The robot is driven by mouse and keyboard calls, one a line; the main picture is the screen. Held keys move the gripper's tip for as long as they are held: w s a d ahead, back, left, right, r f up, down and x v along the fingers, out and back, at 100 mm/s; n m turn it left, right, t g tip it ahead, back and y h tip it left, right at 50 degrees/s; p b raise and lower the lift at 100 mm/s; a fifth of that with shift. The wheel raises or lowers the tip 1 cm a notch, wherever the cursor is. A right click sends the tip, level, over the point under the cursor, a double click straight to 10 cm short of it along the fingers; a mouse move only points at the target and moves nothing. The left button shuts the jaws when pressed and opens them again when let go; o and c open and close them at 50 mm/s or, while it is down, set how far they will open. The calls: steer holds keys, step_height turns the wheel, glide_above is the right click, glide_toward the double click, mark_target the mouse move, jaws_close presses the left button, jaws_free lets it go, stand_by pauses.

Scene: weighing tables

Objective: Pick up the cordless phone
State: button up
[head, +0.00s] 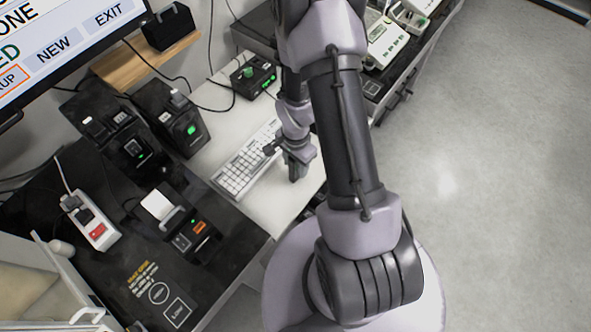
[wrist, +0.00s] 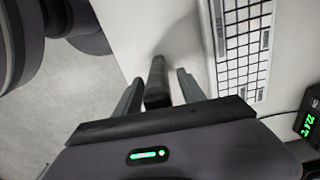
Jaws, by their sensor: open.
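My gripper (head: 297,168) is low over the white table, to the right of the keyboard. In the wrist view its two fingers (wrist: 160,92) are open. A dark, slim, bar-shaped thing (wrist: 156,80) shows between them, apart from the right finger; whether it touches the left one I cannot tell. It looks like the cordless phone, but no keys or screen show on it. Its lower end is hidden by the gripper body. In the head view I cannot make it out clearly behind my gripper and arm.
A printer (head: 180,222) and power strip (head: 90,222) are on the black table. Open floor (head: 480,180) lies right.

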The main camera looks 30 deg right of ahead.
steer(key=shift+f, duration=0.4)
steer(key=shift+r, duration=0.15)
steer(key=shift+c, duration=0.9)
jaws_close()
